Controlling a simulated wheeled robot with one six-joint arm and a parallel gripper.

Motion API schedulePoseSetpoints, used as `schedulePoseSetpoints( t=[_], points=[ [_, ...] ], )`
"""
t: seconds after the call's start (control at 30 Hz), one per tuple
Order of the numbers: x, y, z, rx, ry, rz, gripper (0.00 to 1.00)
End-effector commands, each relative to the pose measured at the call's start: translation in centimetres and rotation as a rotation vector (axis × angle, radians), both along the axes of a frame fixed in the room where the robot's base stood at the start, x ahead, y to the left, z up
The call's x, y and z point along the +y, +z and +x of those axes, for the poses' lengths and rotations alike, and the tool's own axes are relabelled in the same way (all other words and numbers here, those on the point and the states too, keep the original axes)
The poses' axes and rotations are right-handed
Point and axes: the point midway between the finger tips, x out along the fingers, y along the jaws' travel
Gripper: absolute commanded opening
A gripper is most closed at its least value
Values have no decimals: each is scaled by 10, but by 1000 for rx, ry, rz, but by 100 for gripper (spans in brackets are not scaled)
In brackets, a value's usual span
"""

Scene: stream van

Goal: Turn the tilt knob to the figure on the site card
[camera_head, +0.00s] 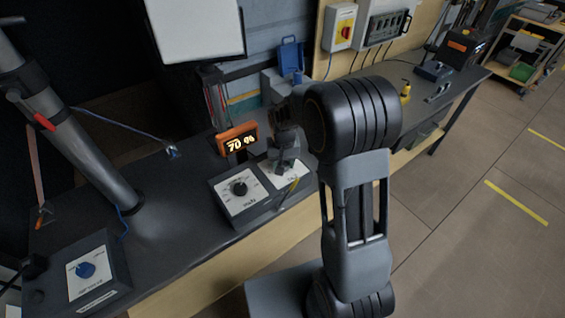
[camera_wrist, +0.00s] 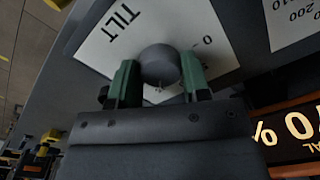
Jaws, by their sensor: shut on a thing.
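The tilt knob (camera_wrist: 160,64) is a round dark grey knob on a white plate (camera_wrist: 95,48) marked TILT in the wrist view. My gripper (camera_wrist: 157,88) has its green fingers on either side of the knob and is shut on it. A 0 shows on the plate beside the knob; the other figures and the pointer are hidden or unclear. In the head view my gripper (camera_head: 284,160) is over the right-hand plate of the control box and covers the knob. I cannot make out a site card in either view.
An orange display (camera_head: 238,140) reading 70 % stands behind the box. Left of the tilt plate is another plate with a black knob (camera_head: 239,188). A box with a blue knob (camera_head: 86,270) sits at the bench's near left. A grey pole (camera_head: 75,130) leans over the bench.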

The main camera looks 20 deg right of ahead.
Motion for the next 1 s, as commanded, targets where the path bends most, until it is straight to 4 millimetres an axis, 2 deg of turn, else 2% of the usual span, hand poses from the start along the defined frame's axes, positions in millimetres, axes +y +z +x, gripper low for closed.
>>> schedulePoseSetpoints(
  t=[0.4,0.43,0.67,1.0],
  points=[
    [0,1,1,-2,-5,0,20],
    [0,1,1,-2,-5,0,46],
    [0,0,0,-1,-4,0,68],
    [0,6,1,-2,-4,0,69]
  ],
)
